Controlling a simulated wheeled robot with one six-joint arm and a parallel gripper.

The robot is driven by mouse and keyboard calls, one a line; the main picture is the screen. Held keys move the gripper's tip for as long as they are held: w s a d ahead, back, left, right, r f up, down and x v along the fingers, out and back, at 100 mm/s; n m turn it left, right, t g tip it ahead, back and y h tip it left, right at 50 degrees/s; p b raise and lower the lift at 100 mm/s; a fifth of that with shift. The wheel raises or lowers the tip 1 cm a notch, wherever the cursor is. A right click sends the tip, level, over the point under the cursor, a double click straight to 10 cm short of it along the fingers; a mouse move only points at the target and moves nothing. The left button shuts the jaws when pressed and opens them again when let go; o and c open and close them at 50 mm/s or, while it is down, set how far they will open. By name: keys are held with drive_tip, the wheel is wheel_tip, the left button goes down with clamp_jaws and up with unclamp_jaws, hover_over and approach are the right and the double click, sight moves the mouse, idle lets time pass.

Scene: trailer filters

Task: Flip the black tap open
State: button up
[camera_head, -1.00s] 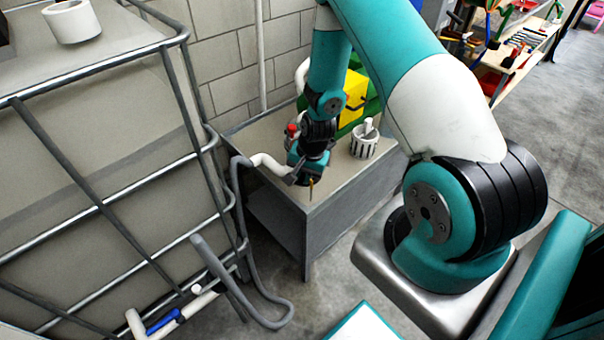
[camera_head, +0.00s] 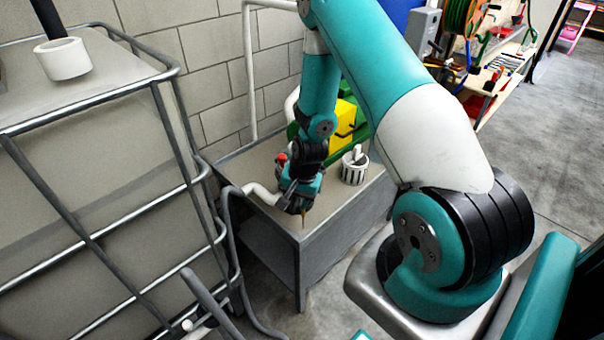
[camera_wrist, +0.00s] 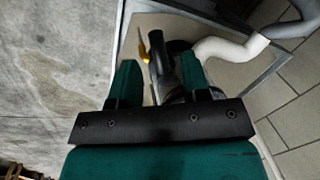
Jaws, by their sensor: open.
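In the wrist view, the black tap (camera_wrist: 157,46) shows as a short dark bar between the tips of my gripper (camera_wrist: 158,64). A small brass-yellow piece (camera_wrist: 145,57) is just left of it. My gripper's two fingers are apart, and I cannot tell whether either touches the tap. In the head view, my gripper (camera_head: 299,205) points down at the front corner of the grey bench. It hides the tap there; only a brass tip shows below it. A white pipe (camera_wrist: 230,46) runs from beside the tap to a grey hose.
The grey bench (camera_head: 334,212) also holds a white slotted cup (camera_head: 354,171) and a yellow and green object (camera_head: 343,118). A red part (camera_head: 282,158) is beside my wrist. A caged tank (camera_head: 85,190) stands at left. Clear floor lies at right.

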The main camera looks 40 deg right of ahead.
wheel_tip(320, 180, up, 15)
drive_tip(key=s+d, duration=0.1)
drive_tip(key=s, duration=0.1)
drive_tip(key=shift+s+d+p, duration=0.3)
drive_tip(key=shift+r, duration=0.1)
